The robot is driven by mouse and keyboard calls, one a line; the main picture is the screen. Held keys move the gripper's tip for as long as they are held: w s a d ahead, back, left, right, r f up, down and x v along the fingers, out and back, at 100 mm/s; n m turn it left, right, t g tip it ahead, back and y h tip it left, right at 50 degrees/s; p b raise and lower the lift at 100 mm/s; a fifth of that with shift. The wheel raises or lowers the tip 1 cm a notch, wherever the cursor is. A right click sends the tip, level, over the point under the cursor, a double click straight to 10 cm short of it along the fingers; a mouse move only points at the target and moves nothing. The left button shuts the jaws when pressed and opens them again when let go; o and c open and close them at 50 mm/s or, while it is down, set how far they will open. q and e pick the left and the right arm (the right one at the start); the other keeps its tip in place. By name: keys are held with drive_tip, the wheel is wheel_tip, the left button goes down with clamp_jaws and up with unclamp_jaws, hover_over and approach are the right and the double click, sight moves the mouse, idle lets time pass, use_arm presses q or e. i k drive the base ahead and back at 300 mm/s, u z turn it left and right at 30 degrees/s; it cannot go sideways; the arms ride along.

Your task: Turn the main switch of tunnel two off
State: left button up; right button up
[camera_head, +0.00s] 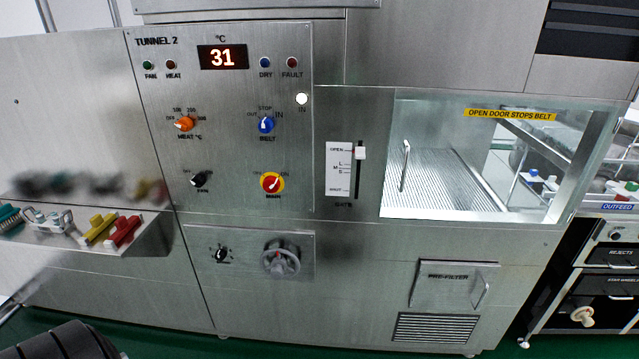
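The tunnel 2 panel (230,140) is on the steel machine front, left of centre. Its main switch (271,183) is a red rotary knob on a yellow disc, low on the right of the panel, above the label MAIN. Its light pointer mark seems to tilt up and right, toward the ON label. The display (222,57) above reads 31. Neither of my grippers is in view, and nothing touches the switch.
Nearby are the orange heat knob (184,124), blue belt knob (266,125), black fan knob (199,180) and gate slider (360,153). Below is a grey handwheel (281,259). A steel shelf (140,243) with coloured items juts out at left. A glass-fronted chamber (480,165) is at right.

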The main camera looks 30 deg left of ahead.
sight(270, 185)
drive_tip(key=z, duration=0.3)
drive_tip(key=i, duration=0.65)
drive_tip(key=u, duration=0.5)
drive_tip(key=i, duration=0.6)
drive_tip(key=u, duration=0.7)
